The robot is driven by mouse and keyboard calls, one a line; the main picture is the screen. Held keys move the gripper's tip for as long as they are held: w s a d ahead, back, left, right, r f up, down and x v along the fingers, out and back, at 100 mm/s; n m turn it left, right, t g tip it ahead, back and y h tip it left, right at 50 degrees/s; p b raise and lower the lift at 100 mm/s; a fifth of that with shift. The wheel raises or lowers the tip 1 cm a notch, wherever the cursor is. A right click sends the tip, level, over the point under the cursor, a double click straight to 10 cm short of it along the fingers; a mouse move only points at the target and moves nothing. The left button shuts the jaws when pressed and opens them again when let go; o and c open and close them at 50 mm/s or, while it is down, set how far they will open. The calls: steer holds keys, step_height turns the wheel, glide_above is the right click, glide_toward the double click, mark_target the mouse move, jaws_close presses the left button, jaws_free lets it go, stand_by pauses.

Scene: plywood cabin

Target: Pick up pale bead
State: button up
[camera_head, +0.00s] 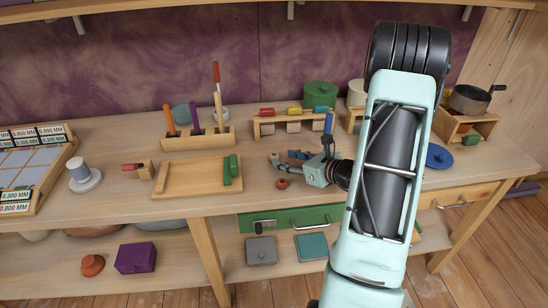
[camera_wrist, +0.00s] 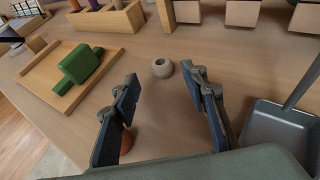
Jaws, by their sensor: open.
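The pale bead (camera_wrist: 162,68) is a small beige-grey ring with a dark hole, lying on the wooden worktop in the wrist view. I cannot make it out in the head view, where my gripper and arm cover that area. My gripper (camera_wrist: 162,80) is open and empty, with its two dark fingers spread. In the wrist view the bead appears just beyond the fingertips, between their lines and apart from both. In the head view my gripper (camera_head: 283,158) is low over the worktop, right of the shallow tray.
A reddish-brown piece (camera_head: 282,184) lies close by, partly behind the left finger in the wrist view (camera_wrist: 127,142). A wooden tray (camera_head: 190,190) with a green block (camera_head: 231,169) is left. A grey dustpan (camera_wrist: 275,128) is right. Wooden racks (camera_head: 197,142) stand behind.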

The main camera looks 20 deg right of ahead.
mark_target(276, 156)
steer(key=x, duration=0.5)
steer(key=shift+w+d, duration=0.1)
steer(key=shift+w, duration=0.05)
steer(key=shift+r, duration=0.1)
steer(key=shift+c, duration=0.5)
steer(key=c, duration=0.9)
steer(key=shift+o, duration=0.2)
steer(key=shift+p, duration=0.3)
